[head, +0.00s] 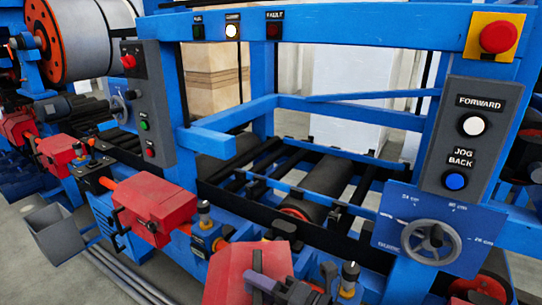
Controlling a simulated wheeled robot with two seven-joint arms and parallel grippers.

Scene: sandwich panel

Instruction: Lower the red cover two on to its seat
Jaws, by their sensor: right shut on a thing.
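A red cover (238,272) is at the bottom middle of the head view, near a blue machine frame. My right gripper (263,281) is at its right side, shut on it around a dark upright piece. The gripper and the bottom picture edge hide part of this cover. I cannot see its underside or whether it touches a seat. Another red cover (160,202) sits farther left along the machine's front, with more red covers (65,155) beyond it. No number shows on them. My left gripper is not in view.
Small knobbed posts (204,214) and blue brackets stand close around the held cover. A handwheel (431,241) and a control box with buttons (471,137) are on the right. Dark rollers (325,182) lie behind. A grey bin (56,232) stands at the left.

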